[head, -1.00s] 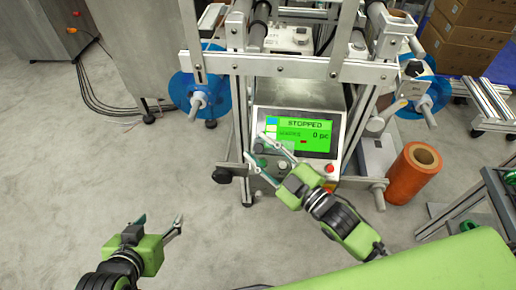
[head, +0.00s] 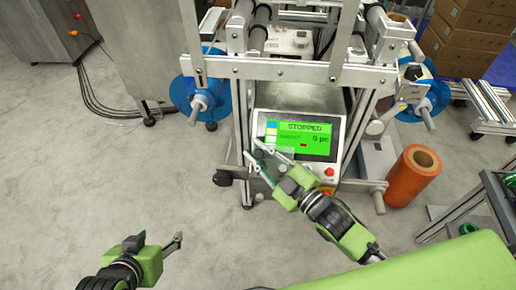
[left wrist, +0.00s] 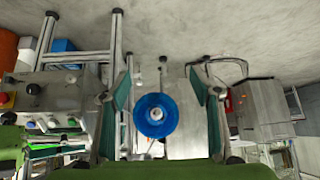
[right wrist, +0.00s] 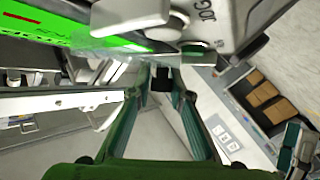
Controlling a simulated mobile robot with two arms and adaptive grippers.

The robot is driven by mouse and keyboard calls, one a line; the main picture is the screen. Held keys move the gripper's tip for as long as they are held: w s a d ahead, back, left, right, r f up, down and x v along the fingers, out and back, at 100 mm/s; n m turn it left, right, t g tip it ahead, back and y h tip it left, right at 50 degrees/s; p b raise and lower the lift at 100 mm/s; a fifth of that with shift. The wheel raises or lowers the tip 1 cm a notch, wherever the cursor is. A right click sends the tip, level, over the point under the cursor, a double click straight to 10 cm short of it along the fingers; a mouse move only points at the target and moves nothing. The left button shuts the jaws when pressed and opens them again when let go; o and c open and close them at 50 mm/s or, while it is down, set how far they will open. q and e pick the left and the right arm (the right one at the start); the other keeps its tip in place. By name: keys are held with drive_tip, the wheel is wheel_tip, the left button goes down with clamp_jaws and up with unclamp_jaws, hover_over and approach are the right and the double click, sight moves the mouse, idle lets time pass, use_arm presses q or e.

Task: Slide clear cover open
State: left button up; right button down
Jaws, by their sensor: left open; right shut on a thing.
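The clear cover (right wrist: 112,50) shows in the right wrist view as a thin see-through strip across the edge of the green screen. In the head view it is hard to make out at the panel's lower left. My right gripper (head: 252,149) is at that corner, its fingers drawn in on the cover. In the right wrist view its fingers (right wrist: 161,72) reach up to a small dark piece by the cover; the exact contact is unclear. My left gripper (head: 160,239) is open and empty above the floor, away from the machine; its spread fingers show in the left wrist view (left wrist: 158,88).
The control panel screen (head: 304,138) reads STOPPED and 0 pc. A red button (head: 329,171) sits at its lower right. Metal frame bars, blue reels (head: 199,95) and an orange roll (head: 412,175) surround it.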

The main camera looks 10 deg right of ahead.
drive_tip(key=shift+s+f, duration=0.15)
drive_tip(key=shift+f, duration=0.1)
use_arm(q)
drive_tip(key=s, duration=0.1)
drive_tip(key=s+a+f+g, duration=0.1)
drive_tip(key=shift+s+f, duration=0.2)
drive_tip(key=shift+s, duration=0.15)
use_arm(e)
drive_tip(key=c, duration=1.9)
unclamp_jaws()
drive_tip(key=v, duration=1.2)
use_arm(q)
drive_tip(key=shift+s, duration=0.1)
